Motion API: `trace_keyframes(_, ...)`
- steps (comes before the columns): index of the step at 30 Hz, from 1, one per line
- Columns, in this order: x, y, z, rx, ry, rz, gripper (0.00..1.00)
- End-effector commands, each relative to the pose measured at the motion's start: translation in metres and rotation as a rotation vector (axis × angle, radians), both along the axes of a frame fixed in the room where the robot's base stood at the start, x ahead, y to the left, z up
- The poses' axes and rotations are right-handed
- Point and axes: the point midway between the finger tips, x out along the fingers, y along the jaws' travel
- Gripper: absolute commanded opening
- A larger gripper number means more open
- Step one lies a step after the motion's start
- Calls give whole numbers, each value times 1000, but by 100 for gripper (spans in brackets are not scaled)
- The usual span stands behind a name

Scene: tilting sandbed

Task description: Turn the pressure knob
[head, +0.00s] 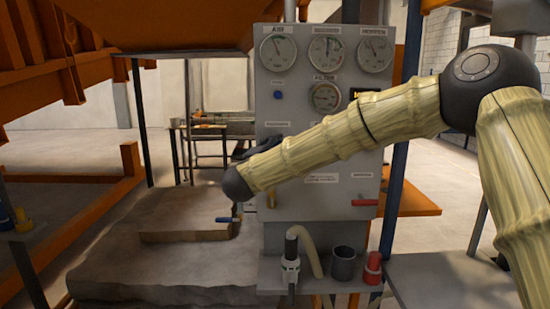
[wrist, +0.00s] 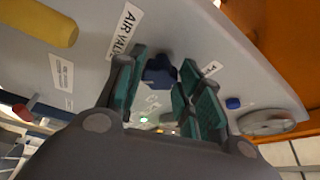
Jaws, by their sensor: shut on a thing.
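The pressure knob (wrist: 160,70) is a dark blue lobed knob on the grey panel, seen in the wrist view between my fingers. My gripper (wrist: 161,84) has teal pads on both sides of the knob and is shut on it. A partly hidden label beside the knob starts with "P". In the head view the grey control panel (head: 350,150) stands upright in the middle. My forearm crosses its front there and hides the knob. Only a dark part of my gripper (head: 262,145) shows above the forearm's end.
Gauges (head: 279,50) line the panel's top, with a small blue button (head: 278,95) below. A yellow handle (wrist: 40,20) is near the "AIR VALVE" label. A red handle (head: 365,202) and a blue handle (head: 227,219) stick out lower. A shelf holds a dark cup (head: 343,264).

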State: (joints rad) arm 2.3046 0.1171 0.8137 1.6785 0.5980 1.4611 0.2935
Motion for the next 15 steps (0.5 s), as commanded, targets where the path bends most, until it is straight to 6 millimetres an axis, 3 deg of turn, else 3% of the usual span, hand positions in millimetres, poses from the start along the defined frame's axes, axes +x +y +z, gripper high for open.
trace_keyframes(15,0,0,0,143,7,-1,12)
